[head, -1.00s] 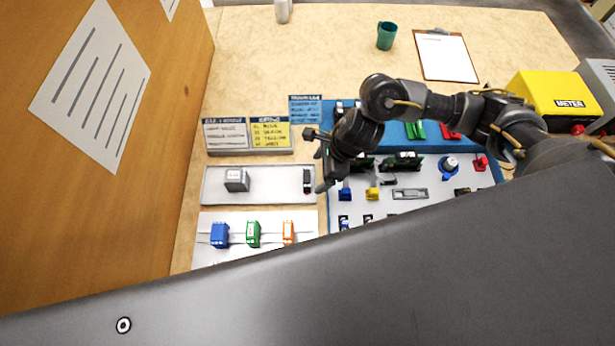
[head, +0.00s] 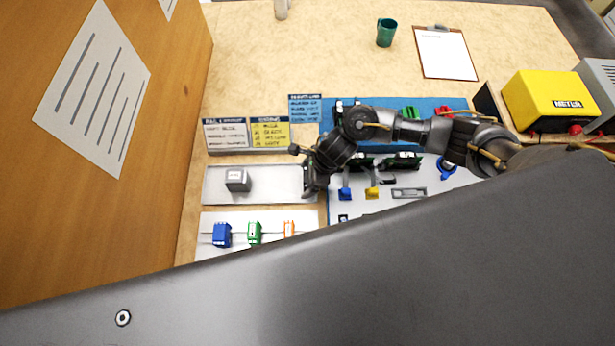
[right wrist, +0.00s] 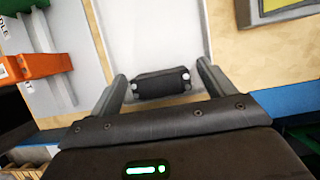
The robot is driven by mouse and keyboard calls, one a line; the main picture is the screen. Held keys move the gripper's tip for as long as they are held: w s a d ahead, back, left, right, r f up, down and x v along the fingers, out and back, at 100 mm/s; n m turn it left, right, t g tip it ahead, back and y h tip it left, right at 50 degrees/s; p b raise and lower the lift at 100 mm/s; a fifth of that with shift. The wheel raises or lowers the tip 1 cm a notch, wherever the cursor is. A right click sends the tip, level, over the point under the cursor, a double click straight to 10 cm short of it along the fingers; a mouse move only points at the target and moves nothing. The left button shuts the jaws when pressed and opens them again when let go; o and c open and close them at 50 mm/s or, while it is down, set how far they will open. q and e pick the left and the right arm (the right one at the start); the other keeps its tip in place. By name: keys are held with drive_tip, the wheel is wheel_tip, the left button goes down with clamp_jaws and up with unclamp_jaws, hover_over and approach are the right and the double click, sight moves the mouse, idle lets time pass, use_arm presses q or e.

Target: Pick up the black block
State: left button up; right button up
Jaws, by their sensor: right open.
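The black block (right wrist: 161,84) lies on the pale tray in the right wrist view, with a small light disc near each end. It sits between the two fingers of my right gripper (right wrist: 162,73), which is open. Whether a finger touches the block cannot be told. In the head view my right gripper (head: 308,190) is over the right end of the tray (head: 270,184) and hides the block there. My left gripper is not in view.
A grey block (head: 238,180) sits at the tray's left part. Blue (head: 221,235), green (head: 254,232) and orange (head: 289,229) blocks stand in front. A panel with coloured parts (head: 408,193) lies to the right. A wooden wall (head: 120,200) rises at left.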

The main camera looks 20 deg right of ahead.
drive_tip(key=c, duration=1.1)
drive_tip(key=shift+c, duration=0.2)
drive_tip(key=shift+r, duration=0.5)
wheel_tip(320, 180, up, 3)
drive_tip(key=shift+s+f, duration=0.15)
drive_tip(key=shift+f, duration=0.05)
drive_tip(key=s+r, duration=0.9)
drive_tip(key=s, duration=0.4)
drive_tip(key=shift+s+r+p, duration=0.2)
drive_tip(key=shift+s+p, duration=0.15)
drive_tip(key=shift+p, duration=0.05)
